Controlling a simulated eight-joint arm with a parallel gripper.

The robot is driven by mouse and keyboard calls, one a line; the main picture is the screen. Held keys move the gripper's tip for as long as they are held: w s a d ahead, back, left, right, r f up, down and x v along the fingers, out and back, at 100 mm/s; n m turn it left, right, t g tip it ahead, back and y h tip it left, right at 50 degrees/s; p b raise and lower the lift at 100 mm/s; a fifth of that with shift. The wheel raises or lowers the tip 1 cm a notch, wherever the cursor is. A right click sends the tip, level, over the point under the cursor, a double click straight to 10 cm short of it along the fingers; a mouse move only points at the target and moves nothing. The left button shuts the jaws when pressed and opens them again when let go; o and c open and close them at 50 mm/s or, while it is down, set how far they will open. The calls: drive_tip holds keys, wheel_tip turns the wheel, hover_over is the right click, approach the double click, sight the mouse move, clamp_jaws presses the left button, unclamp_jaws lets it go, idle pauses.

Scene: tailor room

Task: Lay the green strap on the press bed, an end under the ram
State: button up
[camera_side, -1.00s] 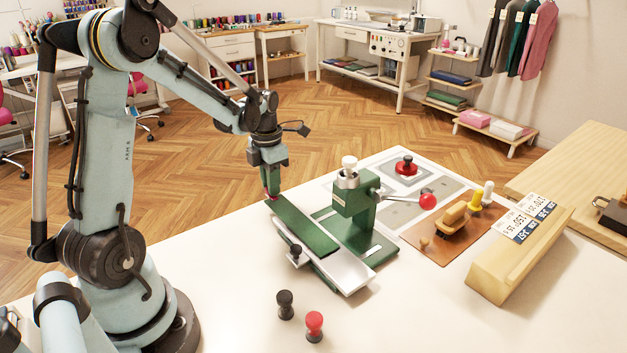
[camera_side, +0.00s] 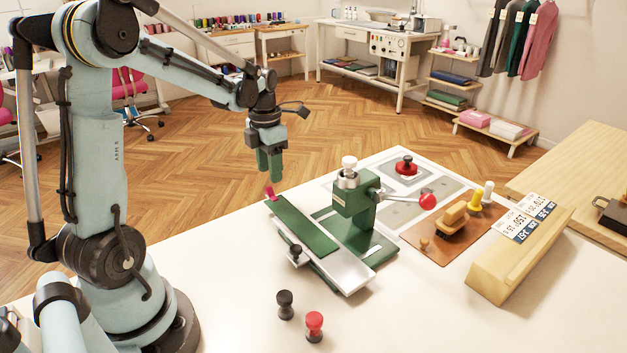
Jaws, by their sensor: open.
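A small pink piece (camera_side: 270,193) shows at the strap's far left end.
The press lever with a red ball (camera_side: 427,201) sticks out to the right. A black knob (camera_side: 285,304) and a red knob (camera_side: 314,325) stand in front. A brown board (camera_side: 437,252) with tools and a wooden block (camera_side: 520,254) stand right. The table's left front is clear.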

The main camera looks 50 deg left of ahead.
wheel_tip(320, 180, up, 8)
drive_tip(key=shift+f, duration=0.25)
drive_tip(key=s+d+f+m+t, duration=0.1)
drive_tip(key=d+m, duration=0.8)
drive_tip(key=m, duration=0.9)
drive_tip(key=s+d+f+m+t, duration=0.1)
drive_tip(key=s+d+m+t, duration=0.3)
drive_tip(key=d+m, duration=0.6)
drive_tip(key=m+t, duration=0.2)
drive_tip(key=m, duration=0.6)
drive_tip(key=shift+s+d, duration=0.15)
drive_tip(key=shift+s, duration=0.1)
